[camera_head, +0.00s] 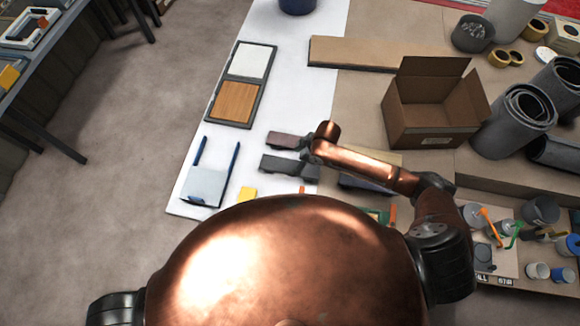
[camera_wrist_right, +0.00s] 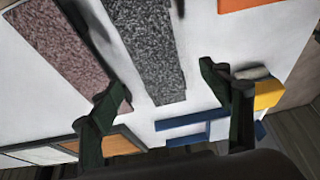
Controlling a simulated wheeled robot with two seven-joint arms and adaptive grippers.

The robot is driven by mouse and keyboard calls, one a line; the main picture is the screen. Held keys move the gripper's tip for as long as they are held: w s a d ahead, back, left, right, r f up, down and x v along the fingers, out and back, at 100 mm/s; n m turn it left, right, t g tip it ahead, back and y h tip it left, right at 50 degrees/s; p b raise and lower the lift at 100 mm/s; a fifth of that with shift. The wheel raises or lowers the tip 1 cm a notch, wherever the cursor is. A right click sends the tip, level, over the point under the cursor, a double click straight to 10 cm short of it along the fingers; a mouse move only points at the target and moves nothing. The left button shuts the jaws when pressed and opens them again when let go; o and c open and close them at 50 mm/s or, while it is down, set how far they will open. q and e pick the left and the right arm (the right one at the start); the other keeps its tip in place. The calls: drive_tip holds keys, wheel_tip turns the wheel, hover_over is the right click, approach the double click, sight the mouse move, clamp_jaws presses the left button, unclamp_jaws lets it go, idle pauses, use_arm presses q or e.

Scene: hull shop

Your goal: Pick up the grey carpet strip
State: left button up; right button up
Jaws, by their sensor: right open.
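The grey carpet strip (camera_head: 283,164) lies flat on the white part of the table, just below a mauve carpet strip (camera_head: 283,140) in the head view. In the right wrist view, the speckled grey strip (camera_wrist_right: 150,45) runs down toward the space between my fingers, with the mauve strip (camera_wrist_right: 70,45) to its left. My right gripper (camera_head: 309,157) is at the right ends of the strips in the head view. In the right wrist view, my right gripper (camera_wrist_right: 163,82) is open, its fingers apart, with nothing held. I cannot tell its exact height. My left gripper is out of view.
A framed white and wooden panel (camera_head: 238,102), a grey piece with blue bars (camera_head: 207,185) and a yellow block (camera_head: 248,193) lie nearby. A cardboard box (camera_head: 430,109) and grey rolls (camera_head: 513,122) stand at right.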

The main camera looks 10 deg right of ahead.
sight(290, 166)
drive_tip(key=x, duration=0.5)
drive_tip(key=shift+w+d+f, duration=0.1)
drive_tip(key=shift+d+f, duration=0.1)
drive_tip(key=shift+d, duration=0.15)
drive_tip(key=c, duration=1.2)
